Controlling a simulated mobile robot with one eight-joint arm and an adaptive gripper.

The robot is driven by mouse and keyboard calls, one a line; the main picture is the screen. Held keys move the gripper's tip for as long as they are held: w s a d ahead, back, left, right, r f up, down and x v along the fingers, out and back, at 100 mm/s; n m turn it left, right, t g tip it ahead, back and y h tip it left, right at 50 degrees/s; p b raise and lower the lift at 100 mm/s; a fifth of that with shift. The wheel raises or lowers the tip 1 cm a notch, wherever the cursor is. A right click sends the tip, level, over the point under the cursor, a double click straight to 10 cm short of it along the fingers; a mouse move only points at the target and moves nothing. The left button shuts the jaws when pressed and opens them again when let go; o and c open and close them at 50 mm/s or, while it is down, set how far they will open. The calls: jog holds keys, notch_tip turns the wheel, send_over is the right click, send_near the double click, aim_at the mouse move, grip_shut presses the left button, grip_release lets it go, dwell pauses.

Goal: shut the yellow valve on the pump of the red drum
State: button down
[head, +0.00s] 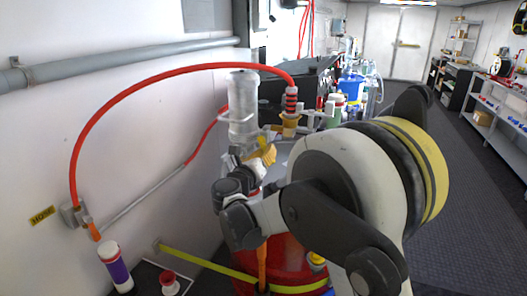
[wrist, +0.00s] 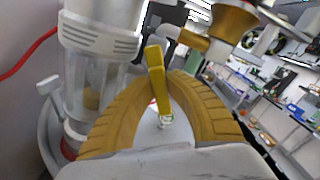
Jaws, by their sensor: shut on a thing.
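The yellow valve (wrist: 158,82) shows in the wrist view as a long bright yellow lever, upright and slightly tilted. My gripper (wrist: 162,78) has its two tan ribbed fingers on either side of the lever and is shut on it near the fingertips. In the head view my gripper (head: 264,153) is at the pump, and the lever is hard to tell from the fingers. The pump's clear cylinder (head: 243,107) stands just behind; it also shows at the left of the wrist view (wrist: 98,45). The red drum (head: 280,258) is below, partly hidden by my arm.
A red hose (head: 165,73) arcs from the wall fitting to the pump's top outlet (head: 290,103). A yellow strap (head: 207,264) crosses the drum. A purple-and-white bottle (head: 115,266) stands at lower left. Shelves line the right wall; the dark floor (head: 450,200) there is clear.

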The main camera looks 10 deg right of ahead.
jog(key=n, duration=0.2)
jog(key=r+n, duration=0.1)
jog(key=d+n+p, duration=0.1)
jog(key=n, duration=0.1)
jog(key=shift+s+d+r+n, duration=0.1)
jog(key=shift+s+r+n, duration=0.1)
jog(key=shift+s+n, duration=0.1)
jog(key=shift+s+d+r+n+p, duration=0.1)
jog(key=shift+r+n+p, duration=0.2)
jog(key=shift+n, duration=0.8)
jog(key=shift+d+r+n+p, duration=0.15)
jog(key=shift+r+n, duration=0.25)
jog(key=shift+n, duration=0.7)
jog(key=c, duration=1.6)
grip_release()
jog(key=shift+c, duration=0.2)
jog(key=v, duration=1.2)
